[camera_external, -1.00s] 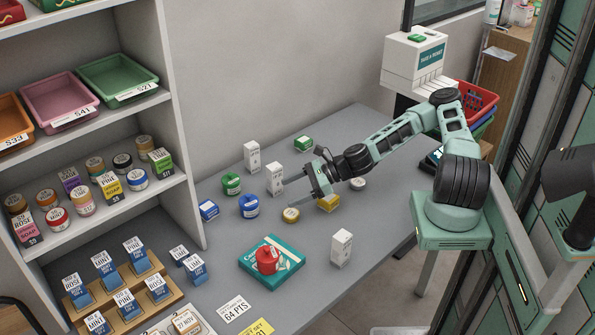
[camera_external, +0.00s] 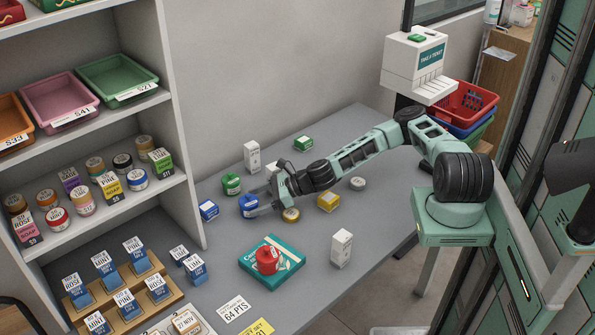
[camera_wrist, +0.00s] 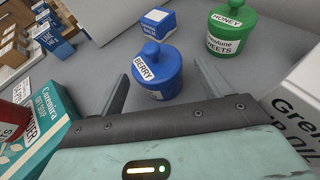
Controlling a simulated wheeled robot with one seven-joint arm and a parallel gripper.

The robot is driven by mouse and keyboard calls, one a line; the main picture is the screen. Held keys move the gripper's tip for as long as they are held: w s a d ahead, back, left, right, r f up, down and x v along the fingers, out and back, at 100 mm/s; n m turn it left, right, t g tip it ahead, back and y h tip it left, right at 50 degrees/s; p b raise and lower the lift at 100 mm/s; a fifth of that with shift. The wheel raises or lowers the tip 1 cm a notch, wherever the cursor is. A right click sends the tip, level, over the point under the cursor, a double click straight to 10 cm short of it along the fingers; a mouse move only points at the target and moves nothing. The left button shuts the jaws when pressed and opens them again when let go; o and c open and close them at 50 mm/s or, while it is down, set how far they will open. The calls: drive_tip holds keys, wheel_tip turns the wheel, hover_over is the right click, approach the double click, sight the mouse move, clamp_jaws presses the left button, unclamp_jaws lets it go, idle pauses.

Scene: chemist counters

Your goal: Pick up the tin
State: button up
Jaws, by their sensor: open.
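A blue lidded tin (camera_external: 248,208) labelled BERRY stands upright on the counter; it also shows in the wrist view (camera_wrist: 158,72). My gripper (camera_external: 262,200) is low over the counter and points left at this tin. In the wrist view my open gripper (camera_wrist: 160,70) has one finger on each side of the blue tin, with nothing visibly clamped. A green tin (camera_wrist: 231,30) labelled HONEY stands behind and to the right. A red tin (camera_external: 268,262) sits on a teal box. Low round tins (camera_external: 290,215) lie near my wrist.
The teal box (camera_external: 285,262) lies in front of my arm. A blue carton (camera_external: 208,210) stands left of the blue tin. White cartons (camera_external: 341,248) stand nearby, one close to my gripper. A shelf unit (camera_external: 187,215) bounds the left.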

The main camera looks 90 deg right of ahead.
sight(243, 205)
drive_tip(key=x, duration=0.2)
drive_tip(key=p+x, duration=0.1)
drive_tip(key=shift+w+a+r, duration=0.1)
drive_tip(key=shift+w+a, duration=0.15)
drive_tip(key=shift+w, duration=0.2)
drive_tip(key=shift+w+f, duration=0.25)
drive_tip(key=shift+w, duration=0.2)
drive_tip(key=c, duration=1.1)
drive_tip(key=shift+r, duration=0.1)
